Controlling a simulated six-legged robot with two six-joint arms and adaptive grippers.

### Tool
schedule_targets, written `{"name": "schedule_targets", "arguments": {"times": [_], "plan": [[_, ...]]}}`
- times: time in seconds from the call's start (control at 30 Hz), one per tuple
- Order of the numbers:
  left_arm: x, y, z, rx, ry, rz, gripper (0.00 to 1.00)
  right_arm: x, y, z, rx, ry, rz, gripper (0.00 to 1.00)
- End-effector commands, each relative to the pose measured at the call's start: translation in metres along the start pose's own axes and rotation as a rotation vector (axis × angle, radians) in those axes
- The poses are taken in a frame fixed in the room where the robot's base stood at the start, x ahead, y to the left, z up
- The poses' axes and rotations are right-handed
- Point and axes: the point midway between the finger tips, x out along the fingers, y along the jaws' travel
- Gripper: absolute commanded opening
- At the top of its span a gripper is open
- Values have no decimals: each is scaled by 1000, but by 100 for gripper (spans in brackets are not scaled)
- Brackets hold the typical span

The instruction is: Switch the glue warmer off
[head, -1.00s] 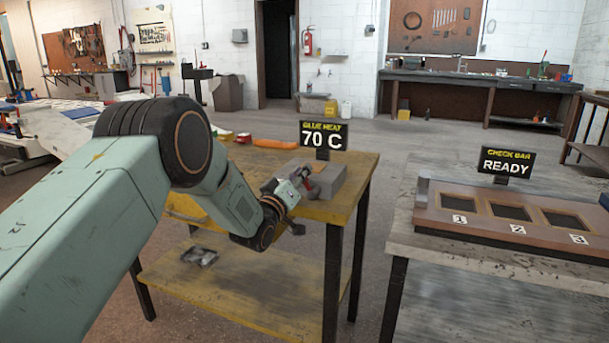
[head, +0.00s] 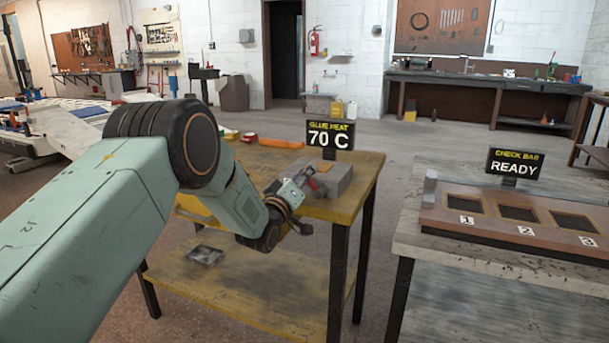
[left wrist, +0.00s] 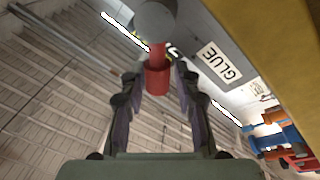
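The glue warmer (head: 336,180) is a grey box on the yellow bench, under a black sign (head: 330,134) reading "GLUE HEAT 70 C". In the left wrist view its panel (left wrist: 222,62) carries a "GLUE" label. A red handle (left wrist: 157,78) sticks out from a round grey hub (left wrist: 155,22). My left gripper (head: 302,186) is at the warmer's near left side. In the left wrist view its two fingers (left wrist: 158,84) stand on either side of the red handle, with small gaps seeming to show. The handle is mostly hidden in the head view. My right gripper is not in view.
The yellow bench (head: 355,196) has an orange item (head: 281,143) at its back and a lower shelf (head: 240,290). To the right, a grey bench (head: 405,245) holds a brown panel with numbered slots and a "CHECK BAR READY" sign (head: 514,164). A floor gap separates the benches.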

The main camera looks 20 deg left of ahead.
Motion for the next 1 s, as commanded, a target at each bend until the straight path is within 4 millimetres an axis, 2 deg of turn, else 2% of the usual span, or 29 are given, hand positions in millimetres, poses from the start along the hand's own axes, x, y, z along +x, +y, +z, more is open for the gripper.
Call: {"name": "schedule_targets", "arguments": {"times": [0.1, 0.63, 1.0], "plan": [[0, 1, 0, 1, 0, 1, 44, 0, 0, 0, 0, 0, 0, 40], [1, 4, 0, 35, -6, 8, 45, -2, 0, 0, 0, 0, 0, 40], [4, 26, 4, 391, -63, 57, 45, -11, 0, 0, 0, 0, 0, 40]]}}
